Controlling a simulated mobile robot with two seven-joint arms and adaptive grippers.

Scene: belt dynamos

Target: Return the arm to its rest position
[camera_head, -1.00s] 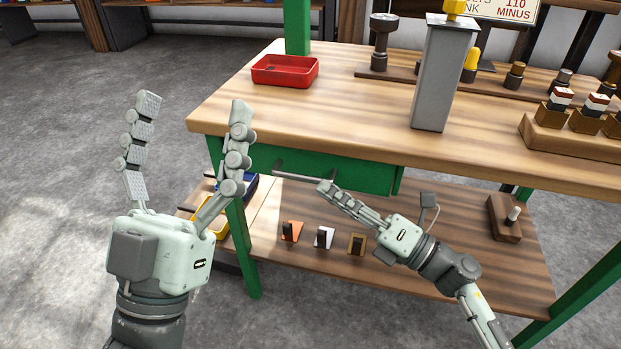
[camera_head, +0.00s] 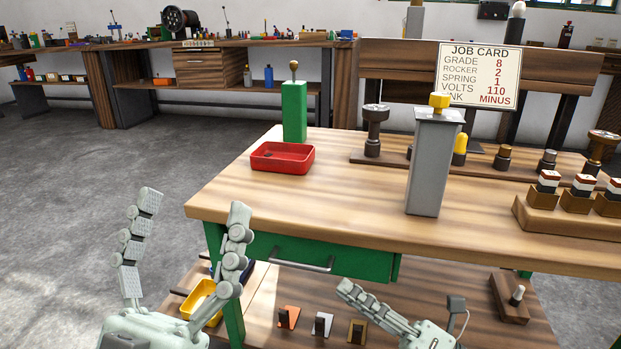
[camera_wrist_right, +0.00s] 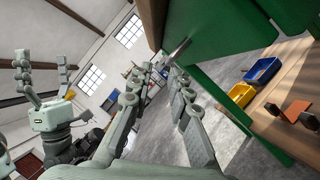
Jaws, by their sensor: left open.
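My right gripper (camera_head: 346,287) is in front of the bench, fingers pointing up and left, just below and right of the drawer handle (camera_head: 303,264). In the right wrist view its two fingers (camera_wrist_right: 158,72) stand apart with nothing between them. The handle (camera_wrist_right: 178,50) appears just beyond the tips, and contact is not visible. The green drawer (camera_head: 350,262) looks shut.
The wooden bench top (camera_head: 300,205) carries a red tray (camera_head: 282,158), a grey post (camera_head: 432,165) and a rack of parts (camera_head: 565,215). A yellow bin (camera_head: 200,300) and several small pieces are on the lower shelf. A job card (camera_head: 479,75) stands behind. Open floor lies left.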

